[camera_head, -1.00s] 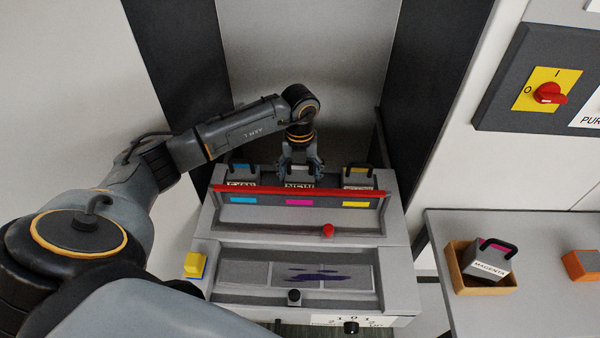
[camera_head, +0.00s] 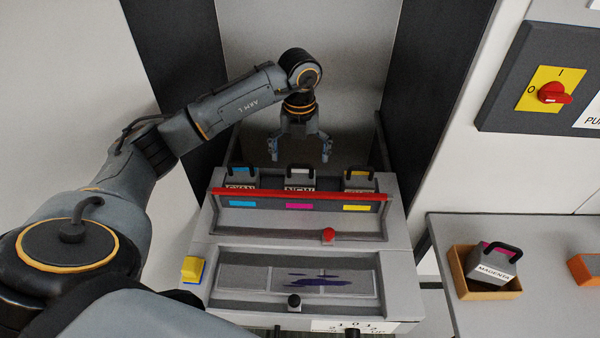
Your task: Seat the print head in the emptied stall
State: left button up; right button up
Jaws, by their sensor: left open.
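My left gripper (camera_head: 300,152) is open and empty, fingers pointing down, above the row of stalls. Below it a print head labelled NEW (camera_head: 300,182) stands in the middle stall, over the magenta mark (camera_head: 299,206). Whether it is fully seated I cannot tell. A print head labelled CYAN (camera_head: 240,182) stands to its left over a blue mark, and another (camera_head: 360,181) to its right over a yellow mark. A red bar (camera_head: 300,194) runs across the front of all three and hides their lower parts. My right gripper is not in view.
A print head labelled MAGENTA (camera_head: 493,262) lies in an orange tray (camera_head: 487,294) on the right bench (camera_head: 450,228). An orange block (camera_head: 584,268) is at the bench's right edge. A red rotary switch (camera_head: 553,92) is on the wall. Purple stains mark the front trough (camera_head: 255,278).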

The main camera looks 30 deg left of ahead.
pick_arm(q)
jog(key=shift+r+b, duration=0.3)
jog(key=shift+r, duration=1.95)
jog(key=shift+d+f, duration=0.1)
